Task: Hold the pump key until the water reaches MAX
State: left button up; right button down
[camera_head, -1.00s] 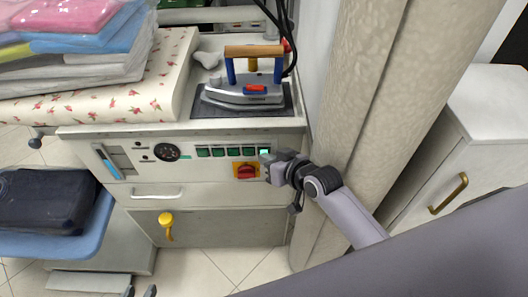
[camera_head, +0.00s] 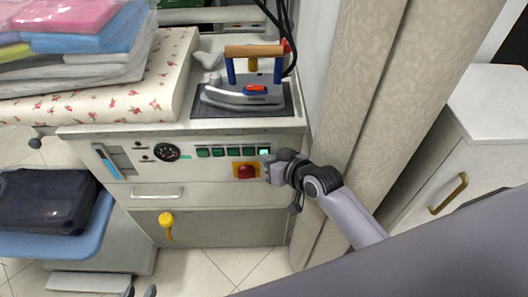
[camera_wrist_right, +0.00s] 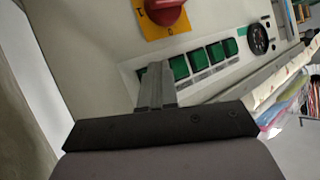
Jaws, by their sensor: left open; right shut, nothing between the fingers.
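The control panel (camera_head: 200,168) on the ironing station's front holds a row of green keys (camera_head: 233,152). The key at the right end is lit pale green. My right gripper (camera_head: 267,160) is shut and empty, with its tips at that end key. In the right wrist view the closed fingers (camera_wrist_right: 156,78) cover part of the end key, and contact is hard to judge. A level window with a blue strip (camera_head: 108,162) is at the panel's left; its MAX mark is too small to read. My left gripper (camera_head: 140,291) is open at the bottom edge, away from the panel.
A red knob on a yellow plate (camera_head: 246,171) sits just below the keys. A round dial (camera_head: 167,152) is left of them. An iron (camera_head: 245,92) rests on top.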

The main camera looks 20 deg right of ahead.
dwell(0.4)
jog(key=shift+s+a+p, duration=0.25)
jog(key=shift+s+p, duration=0.45)
jog(key=shift+s, duration=0.05)
jog(key=shift+s, duration=0.1)
jog(key=s+p, duration=0.1)
jog(key=s, duration=0.1)
jog(key=s+a+p, duration=0.1)
jog(key=s+p, duration=0.1)
jog(key=shift+s+a, duration=0.2)
jog(key=shift+s, duration=0.1)
dwell(3.3)
